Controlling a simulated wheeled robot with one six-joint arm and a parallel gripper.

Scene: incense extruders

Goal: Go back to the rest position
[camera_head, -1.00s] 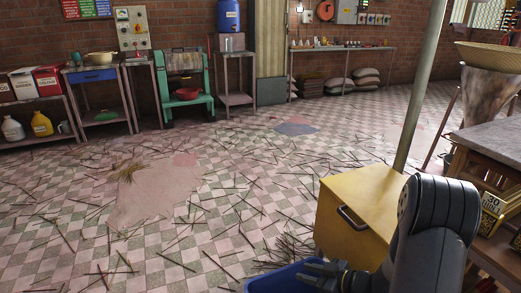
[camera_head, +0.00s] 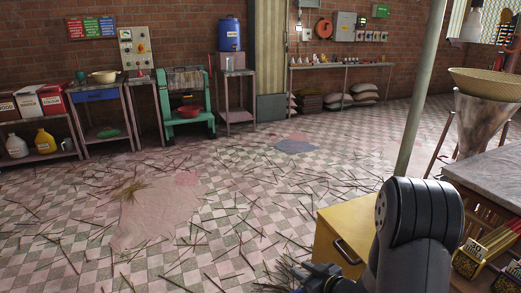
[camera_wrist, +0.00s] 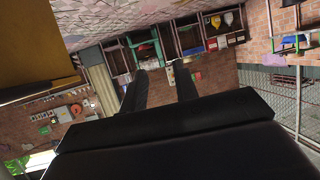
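My gripper (camera_head: 304,277) hangs low at the bottom edge of the head view, in front of the yellow cabinet (camera_head: 345,222), partly cut off by the frame. In the wrist view my gripper (camera_wrist: 160,78) has its two dark fingers apart, with nothing visible between them. My arm is folded in the lower right of the head view.
A grey-topped table (camera_head: 490,178) with yellow boxes of sticks (camera_head: 470,258) stands close at right. A pole (camera_head: 428,90) rises behind the cabinet. Sticks litter the checkered floor (camera_head: 80,235). A green machine (camera_head: 186,100) and shelves line the brick wall.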

